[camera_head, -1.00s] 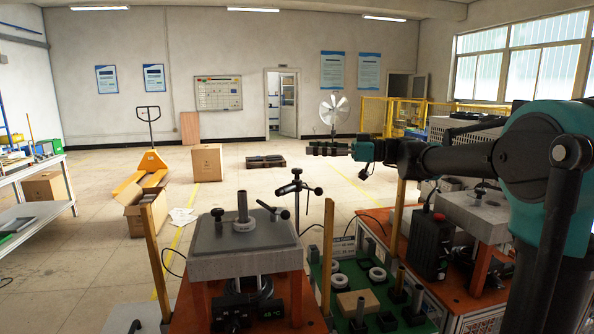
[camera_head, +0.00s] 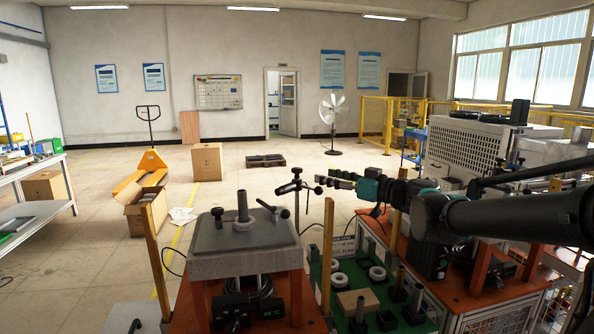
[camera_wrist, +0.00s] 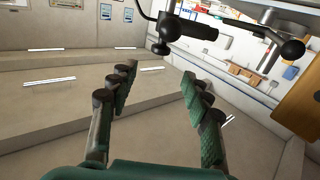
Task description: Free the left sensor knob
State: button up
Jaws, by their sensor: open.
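A black sensor holder (camera_head: 297,187) with small knobs stands on a thin post behind the left heater block, left of my gripper in the head view. My gripper (camera_head: 323,180) points left toward it and looks close to its right end; the exact gap is unclear. In the wrist view my gripper (camera_wrist: 158,76) is open, with nothing between its green-padded fingers. There a dark holder with a cylinder and small knob (camera_wrist: 160,47) shows beyond the fingertips, at the top. I cannot tell for sure which knob is the left sensor knob.
The grey heater block (camera_head: 243,262) carries an upright metal post (camera_head: 242,207) and a black handle (camera_head: 267,207). A wooden-coloured upright (camera_head: 327,245) stands below my gripper. A green tray (camera_head: 375,277) with rings and posts lies to the right. Open floor lies behind.

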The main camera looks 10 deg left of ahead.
aim_at(297, 168)
jog(key=x, duration=1.2)
jog(key=shift+c, duration=0.4)
grip_shut()
jog(key=shift+w, duration=0.1)
jog(key=n+g+y, duration=0.1)
jog(key=n+g, duration=0.1)
jog(key=g, duration=0.1)
jog(key=shift+n+g+y, duration=0.4)
jog(key=shift+n+g, duration=1.5)
jog(key=shift+g, duration=1)
